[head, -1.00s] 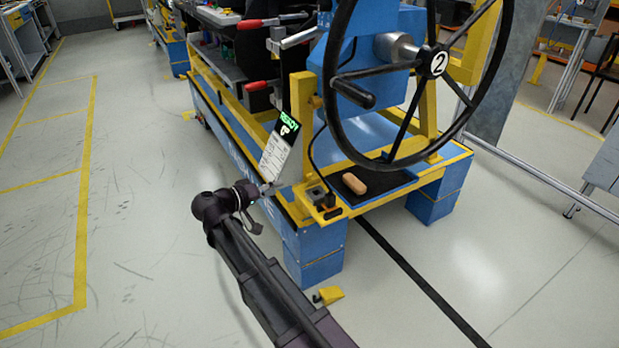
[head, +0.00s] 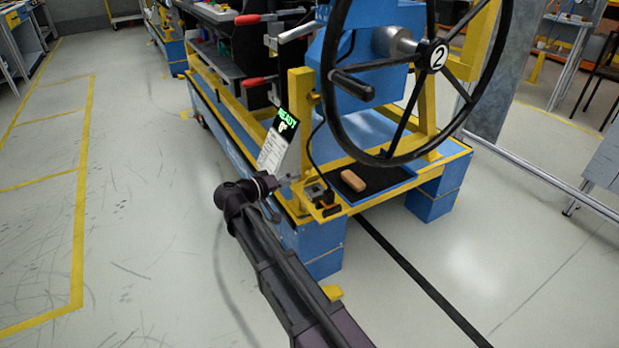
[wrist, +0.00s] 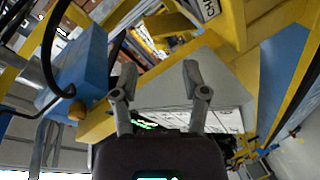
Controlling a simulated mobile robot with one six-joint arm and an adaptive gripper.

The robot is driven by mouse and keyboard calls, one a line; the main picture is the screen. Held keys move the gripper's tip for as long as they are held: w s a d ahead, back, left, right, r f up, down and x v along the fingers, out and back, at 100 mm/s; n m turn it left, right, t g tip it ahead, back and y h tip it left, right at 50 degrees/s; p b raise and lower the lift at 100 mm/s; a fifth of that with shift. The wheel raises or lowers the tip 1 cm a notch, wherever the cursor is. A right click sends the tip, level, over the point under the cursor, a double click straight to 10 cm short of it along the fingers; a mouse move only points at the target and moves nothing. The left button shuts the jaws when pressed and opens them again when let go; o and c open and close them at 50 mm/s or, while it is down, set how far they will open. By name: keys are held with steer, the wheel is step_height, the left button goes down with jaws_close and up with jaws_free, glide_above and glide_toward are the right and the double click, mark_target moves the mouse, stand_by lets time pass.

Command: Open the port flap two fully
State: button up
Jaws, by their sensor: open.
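I cannot pick out port flap two for certain. A small dark fitting with a grey top (head: 316,193) sits at the near left corner of the blue and yellow bench; whether it carries the flap is too small to tell. My gripper (head: 286,181) is just left of this fitting, beside the foot of the READY card (head: 279,140). In the wrist view my gripper (wrist: 160,82) has its two fingers spread, with nothing held between them. A plain grey surface (wrist: 190,78) shows behind the fingers; I cannot tell whether they touch it.
A large black handwheel marked 2 (head: 437,56) overhangs the bench. A tan block (head: 354,180) lies on a dark tray there. A yellow post (head: 301,120) stands behind the fitting. Floor left of my arm is clear.

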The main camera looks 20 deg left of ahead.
mark_target(309, 172)
steer(key=b+x, duration=0.1)
steer(key=x, duration=0.6)
steer(key=shift+d, duration=0.1)
jaws_close()
